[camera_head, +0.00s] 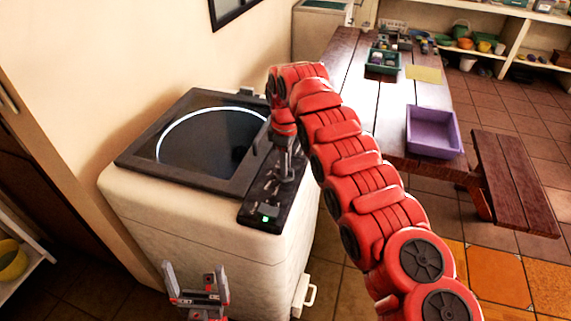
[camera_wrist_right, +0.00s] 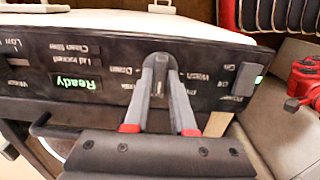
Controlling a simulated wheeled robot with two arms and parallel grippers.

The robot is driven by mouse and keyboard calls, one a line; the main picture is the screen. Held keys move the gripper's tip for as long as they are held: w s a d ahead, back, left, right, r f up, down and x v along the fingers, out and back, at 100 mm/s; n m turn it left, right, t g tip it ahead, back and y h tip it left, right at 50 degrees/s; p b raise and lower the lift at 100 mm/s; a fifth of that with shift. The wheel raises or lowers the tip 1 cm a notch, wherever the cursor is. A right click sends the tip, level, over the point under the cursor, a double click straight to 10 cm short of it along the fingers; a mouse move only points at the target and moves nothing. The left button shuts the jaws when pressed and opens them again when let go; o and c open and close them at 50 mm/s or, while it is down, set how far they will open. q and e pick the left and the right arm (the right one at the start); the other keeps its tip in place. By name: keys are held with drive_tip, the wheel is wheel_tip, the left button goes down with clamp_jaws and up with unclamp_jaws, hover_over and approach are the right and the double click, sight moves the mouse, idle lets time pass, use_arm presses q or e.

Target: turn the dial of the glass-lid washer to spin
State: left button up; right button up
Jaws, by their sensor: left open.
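The glass-lid washer (camera_head: 140,195) stands against the wall, its dark lid (camera_head: 205,140) down. Its black control panel (camera_head: 262,212) runs along the right side of the top. My right gripper (camera_head: 285,178) points down at this panel. In the right wrist view the fingers (camera_wrist_right: 160,68) come together around the small grey dial (camera_wrist_right: 158,88), which they largely hide. Labels including "Drain" and "Wash" surround the dial; its exact pointer setting is not clear. A display reads "Ready" (camera_wrist_right: 76,84) in green. My left gripper (camera_head: 197,290) is open and empty, low before the washer's front.
A wooden table (camera_head: 345,60) with a purple bin (camera_head: 433,131) and a green crate (camera_head: 383,62) stands to the right, with a bench (camera_head: 515,180) beside it. Shelves line the back right. A yellow pot (camera_head: 12,260) sits on a shelf at the left edge.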

drive_tip(key=o, duration=0.3)
drive_tip(key=shift+r, duration=0.25)
wheel_tip(320, 180, up, 5)
drive_tip(key=shift+a+p, duration=0.1)
drive_tip(key=shift+p, duration=0.9)
wheel_tip(320, 180, up, 12)
drive_tip(key=p, duration=1.1)
drive_tip(key=shift+p, duration=0.35)
